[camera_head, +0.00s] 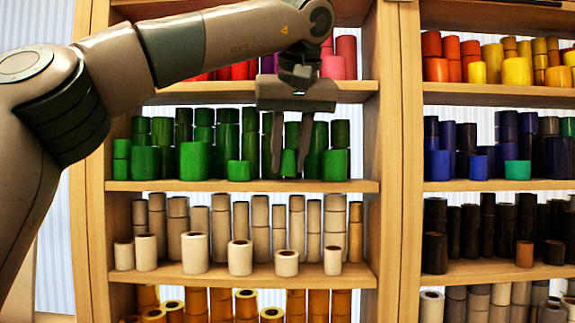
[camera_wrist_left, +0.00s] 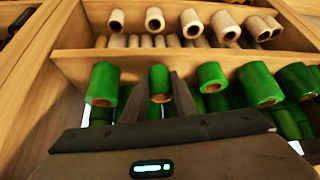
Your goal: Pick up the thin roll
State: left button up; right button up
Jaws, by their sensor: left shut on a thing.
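The thin roll (camera_head: 289,163) is a narrow green roll at the front of the green shelf, between wider green rolls. My left gripper (camera_head: 291,160) reaches down from above with one finger on each side of it and is shut on it. In the left wrist view the thin roll (camera_wrist_left: 159,78) shows between the fingertips of my left gripper (camera_wrist_left: 158,92), with its brown core end toward the camera. Whether it is clear of the shelf board I cannot tell. My right gripper is in neither view.
A wide green roll (camera_head: 335,164) stands close on the right and a short green roll (camera_head: 238,170) on the left. Taller green rolls stand close behind. The wooden shelf board (camera_head: 240,187) runs below, with beige rolls (camera_head: 240,258) under it. A wooden upright (camera_head: 390,150) bounds the right side.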

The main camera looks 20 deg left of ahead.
pick_arm(q)
jog(key=s+d+r+b, duration=0.1)
jog(key=s+d+r, duration=0.2)
jog(key=s, duration=0.2)
jog(key=s+d+r+b, duration=0.1)
jog(key=s+d+r, duration=0.2)
jog(key=s, duration=0.3)
jog(key=shift+s+r, duration=0.25)
jog(key=shift+r, duration=0.2)
